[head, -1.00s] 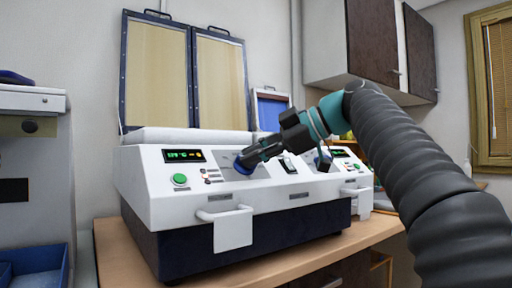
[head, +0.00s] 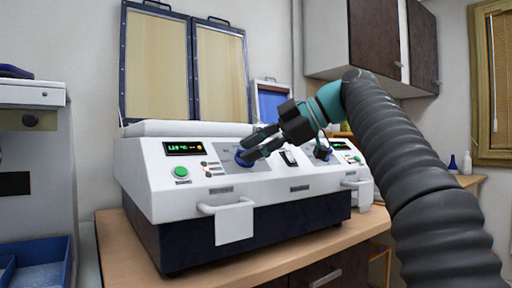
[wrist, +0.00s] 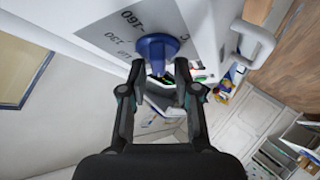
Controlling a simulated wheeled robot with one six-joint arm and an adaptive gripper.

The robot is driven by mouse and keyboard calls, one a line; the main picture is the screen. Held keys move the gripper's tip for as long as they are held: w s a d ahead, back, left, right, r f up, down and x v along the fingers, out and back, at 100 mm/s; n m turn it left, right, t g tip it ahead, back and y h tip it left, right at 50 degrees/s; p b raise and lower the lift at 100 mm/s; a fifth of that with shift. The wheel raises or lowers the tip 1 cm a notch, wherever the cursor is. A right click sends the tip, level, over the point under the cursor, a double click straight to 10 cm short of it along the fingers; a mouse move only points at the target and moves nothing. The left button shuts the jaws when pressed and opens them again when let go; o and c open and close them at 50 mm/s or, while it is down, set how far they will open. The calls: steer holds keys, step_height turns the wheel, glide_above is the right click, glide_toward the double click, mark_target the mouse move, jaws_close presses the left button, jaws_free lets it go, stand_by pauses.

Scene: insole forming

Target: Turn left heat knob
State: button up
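The left heat knob (head: 243,158) is a blue knob on the white front panel of the forming machine (head: 290,183). In the wrist view the blue knob (wrist: 157,46) stands on a grey dial plate with printed numbers, including 160 and 130. My gripper (head: 254,146) is at the left knob, its dark fingers spread apart. In the wrist view my gripper (wrist: 159,68) is open, with its fingertips on either side of the knob's outer end, and gaps show beside the knob.
A lit display (head: 184,148) and a green button (head: 181,172) sit left of the left knob. A white handle (head: 226,207) sticks out below. Two upright framed panels (head: 158,66) stand behind the machine. The wooden table (head: 118,240) is bare in front.

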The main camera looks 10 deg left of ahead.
steer(key=shift+w+d, duration=0.1)
steer(key=shift+d, duration=0.05)
steer(key=s+d+r, duration=0.1)
steer(key=d, duration=1.3)
steer(key=shift+d+r, duration=0.2)
steer(key=shift+d, duration=0.05)
